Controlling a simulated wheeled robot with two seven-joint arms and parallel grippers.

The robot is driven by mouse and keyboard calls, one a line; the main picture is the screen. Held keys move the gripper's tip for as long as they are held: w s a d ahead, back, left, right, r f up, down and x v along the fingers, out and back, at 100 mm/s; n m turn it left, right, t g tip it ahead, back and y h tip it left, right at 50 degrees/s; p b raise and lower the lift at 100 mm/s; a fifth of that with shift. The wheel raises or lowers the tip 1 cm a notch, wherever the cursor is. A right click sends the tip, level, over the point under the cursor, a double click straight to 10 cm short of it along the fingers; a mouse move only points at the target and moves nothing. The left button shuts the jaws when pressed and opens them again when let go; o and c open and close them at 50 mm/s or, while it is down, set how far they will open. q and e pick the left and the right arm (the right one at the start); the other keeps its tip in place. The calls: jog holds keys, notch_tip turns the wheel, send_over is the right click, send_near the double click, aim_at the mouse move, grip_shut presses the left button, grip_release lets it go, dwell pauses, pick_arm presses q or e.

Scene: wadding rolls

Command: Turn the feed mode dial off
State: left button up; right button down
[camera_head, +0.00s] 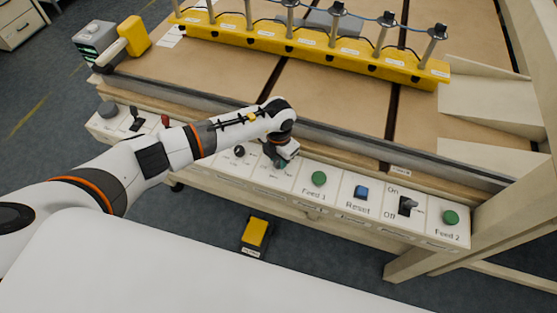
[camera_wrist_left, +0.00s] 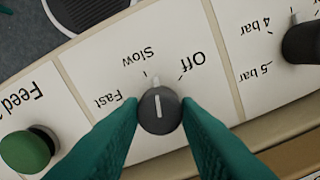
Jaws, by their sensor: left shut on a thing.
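The feed mode dial (camera_wrist_left: 160,112) is a dark round knob with a white pointer line on a white panel marked Fast, Slow and Off. In the left wrist view its pointer is up and slightly left, nearest the Slow mark and away from the Off mark. My left gripper (camera_wrist_left: 161,108) has its teal fingers on both sides of the dial, shut on it. In the head view my left gripper (camera_head: 280,163) is at the panel and hides the dial. My right gripper is not in view.
On the same panel are a pressure knob (camera_wrist_left: 300,43), the green Feed 1 button (camera_head: 319,178), the blue Reset button (camera_head: 361,192), an On/Off switch (camera_head: 407,206) and the green Feed 2 button (camera_head: 450,217). A yellow pedal (camera_head: 256,232) is on the floor below.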

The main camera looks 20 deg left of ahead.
aim_at(279, 161)
pick_arm(q)
jog(key=m+b, duration=0.5)
jog(key=m, duration=0.1)
jog(key=shift+w+f+b, duration=0.1)
jog(key=shift+f+b, duration=0.05)
jog(key=shift+b, duration=0.25)
jog(key=shift+r+m+b, duration=0.2)
jog(key=shift+m+b, duration=0.9)
jog(key=shift+m, duration=0.2)
jog(key=o, duration=1)
jog(key=shift+c, duration=0.2)
notch_tip(279, 161, up, 12)
jog(key=b, duration=0.2)
